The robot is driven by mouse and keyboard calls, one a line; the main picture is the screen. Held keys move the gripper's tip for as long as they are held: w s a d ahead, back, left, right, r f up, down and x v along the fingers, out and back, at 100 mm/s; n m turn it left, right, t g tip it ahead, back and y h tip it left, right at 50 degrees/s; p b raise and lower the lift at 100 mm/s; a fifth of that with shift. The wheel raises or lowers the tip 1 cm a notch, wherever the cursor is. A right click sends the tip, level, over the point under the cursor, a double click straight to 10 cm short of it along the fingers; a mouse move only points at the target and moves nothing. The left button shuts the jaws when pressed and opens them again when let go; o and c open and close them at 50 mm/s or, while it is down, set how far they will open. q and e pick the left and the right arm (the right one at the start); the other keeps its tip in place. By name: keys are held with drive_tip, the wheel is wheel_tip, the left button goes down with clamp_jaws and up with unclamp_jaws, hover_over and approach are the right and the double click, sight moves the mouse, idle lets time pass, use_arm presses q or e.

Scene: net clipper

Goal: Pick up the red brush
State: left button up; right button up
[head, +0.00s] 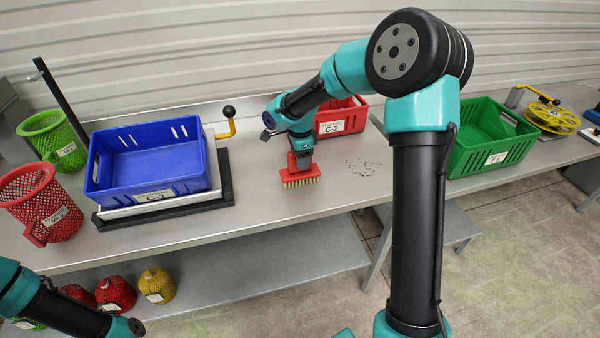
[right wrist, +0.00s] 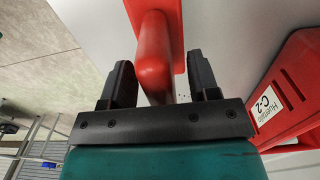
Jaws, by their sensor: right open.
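The red brush (head: 300,176) stands bristles down on the grey workbench, near its front edge, in the head view. In the right wrist view its red handle (right wrist: 155,50) runs between the two black fingers. My right gripper (head: 300,152) (right wrist: 160,80) is open around the handle, reaching down from above.
A red crate labelled C-2 (head: 341,117) stands just behind the brush. A blue crate (head: 150,170) is on a scale at the left, with red (head: 42,205) and green baskets beyond. A green crate (head: 490,140) is at the right. Dark bits (head: 364,168) lie right of the brush.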

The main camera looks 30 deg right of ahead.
drive_tip(key=shift+f, duration=0.5)
clamp_jaws()
idle(0.4)
